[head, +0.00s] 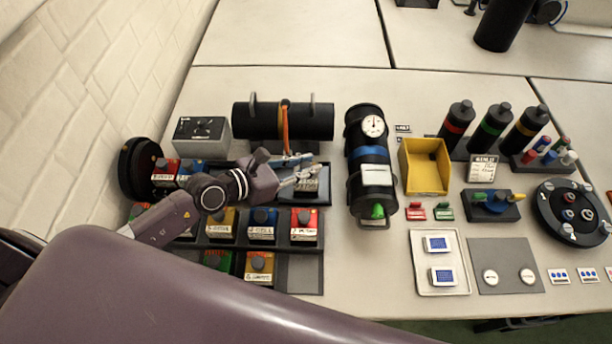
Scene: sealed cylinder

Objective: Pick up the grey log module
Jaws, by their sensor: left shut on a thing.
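My left gripper (305,178) reaches in from the left over the back right of the module rack. Its fingers are shut on the grey log module (308,188), a small block with a pale label on its front. The fingers and wrist cover part of the module. It is at the dark tray (322,194) at the rack's right end; I cannot tell whether it is lifted clear. My right gripper is not in view.
Red (304,224), blue and yellow modules fill the rack in front. A black horizontal cylinder (300,120) lies behind the gripper. A grey dial box (202,134) is at the back left.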

